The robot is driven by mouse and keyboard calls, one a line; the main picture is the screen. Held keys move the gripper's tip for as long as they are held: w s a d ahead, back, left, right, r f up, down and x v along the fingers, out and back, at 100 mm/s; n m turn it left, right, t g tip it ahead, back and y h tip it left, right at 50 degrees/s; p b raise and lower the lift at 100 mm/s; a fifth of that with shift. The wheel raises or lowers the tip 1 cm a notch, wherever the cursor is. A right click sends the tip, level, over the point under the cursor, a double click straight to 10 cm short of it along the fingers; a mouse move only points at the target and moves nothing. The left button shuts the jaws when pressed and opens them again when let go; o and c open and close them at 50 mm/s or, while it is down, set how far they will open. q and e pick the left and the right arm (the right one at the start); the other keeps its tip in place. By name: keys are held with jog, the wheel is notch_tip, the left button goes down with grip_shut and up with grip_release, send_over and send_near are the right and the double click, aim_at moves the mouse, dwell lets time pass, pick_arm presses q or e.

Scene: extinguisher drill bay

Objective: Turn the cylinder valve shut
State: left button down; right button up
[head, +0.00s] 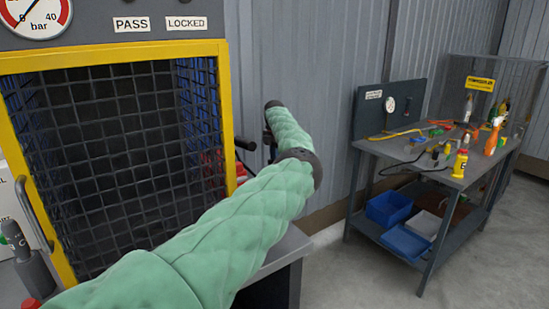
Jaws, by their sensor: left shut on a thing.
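My left arm, in a green padded sleeve, reaches from the bottom left past the right side of a yellow-framed mesh cage (233,115). My left gripper (268,138) is at its far end, mostly hidden behind the sleeve. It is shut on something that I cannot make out. A short black bar (246,144) sticks out just left of it; I cannot tell whether they touch. Red parts (211,164) show at the cage's right side, partly covered by my arm. I cannot make out the cylinder valve. My right gripper is not in view.
A pressure gauge (37,16) and signs reading PASS (131,24) and LOCKED (187,23) sit above the cage. A workbench (390,149) with tools, bottles and blue bins (388,208) stands at right. Floor between cage and bench is clear.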

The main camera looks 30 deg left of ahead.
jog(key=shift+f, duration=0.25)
pick_arm(q)
jog(key=shift+r, duration=0.1)
jog(key=c, duration=1.6)
grip_release()
jog(key=shift+o, duration=0.6)
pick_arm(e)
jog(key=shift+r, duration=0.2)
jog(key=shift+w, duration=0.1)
